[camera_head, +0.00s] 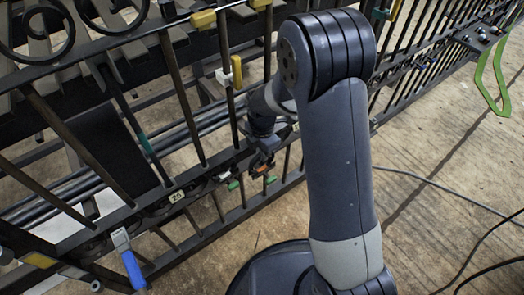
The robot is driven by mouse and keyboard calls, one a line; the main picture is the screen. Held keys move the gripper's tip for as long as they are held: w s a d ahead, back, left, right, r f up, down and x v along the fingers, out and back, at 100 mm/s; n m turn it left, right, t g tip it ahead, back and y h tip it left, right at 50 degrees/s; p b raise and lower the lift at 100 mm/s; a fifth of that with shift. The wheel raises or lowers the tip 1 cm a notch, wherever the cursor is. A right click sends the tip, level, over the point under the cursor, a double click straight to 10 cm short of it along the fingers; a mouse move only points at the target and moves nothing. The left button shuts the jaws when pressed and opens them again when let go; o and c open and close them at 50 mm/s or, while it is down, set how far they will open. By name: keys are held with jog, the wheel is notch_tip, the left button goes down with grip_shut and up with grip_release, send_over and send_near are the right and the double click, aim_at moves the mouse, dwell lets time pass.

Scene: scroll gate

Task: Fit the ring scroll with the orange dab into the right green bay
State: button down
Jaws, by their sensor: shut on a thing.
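My gripper (262,157) is small in view at the gate's lower rail, partly hidden by my own arm. It is shut on a small dark piece with an orange patch (262,169), which looks like the ring scroll with the orange dab. Its ring shape cannot be made out. Two small green marks show just below, a left one (233,185) and a right one (270,180). The orange patch is nearer the right one. I cannot tell whether the piece touches the rail or sits in a bay.
The dark iron gate (180,95) runs across the view, with upright bars and black spiral scrolls (50,35) at upper left. A blue-handled tool (133,268) hangs at lower left. A green loop (493,75) is at upper right. Cables lie on the open floor (430,165) at right.

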jog(key=shift+f, duration=0.35)
jog(key=c, duration=1.4)
grip_release()
jog(key=shift+r, duration=0.1)
notch_tip(320, 180, up, 11)
jog(key=p, duration=0.3)
